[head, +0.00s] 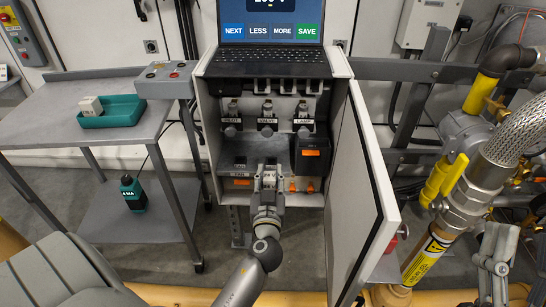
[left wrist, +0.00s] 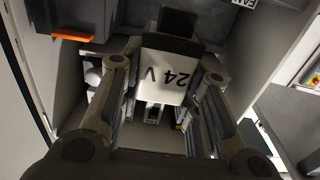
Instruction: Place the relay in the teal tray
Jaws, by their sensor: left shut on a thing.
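My left gripper (head: 268,176) reaches into the open cabinet and is shut on a block. In the left wrist view the block (left wrist: 166,70), pale with a dark top and marked "24 V", sits between the fingers of my left gripper (left wrist: 166,72); it looks like a relay. In the head view the gripper mostly hides it. The teal tray (head: 112,122) lies on the grey side table at the left, with a pale block (head: 90,106) in it. My right gripper (head: 497,235) shows at the lower right, its fingers apart and seemingly empty.
The cabinet door (head: 365,190) stands open to the right of my left arm. A laptop (head: 268,60) sits on the cabinet top. A control box (head: 165,80) is at the side table's right edge (head: 150,120). Pipes and a hose (head: 515,130) fill the right side.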

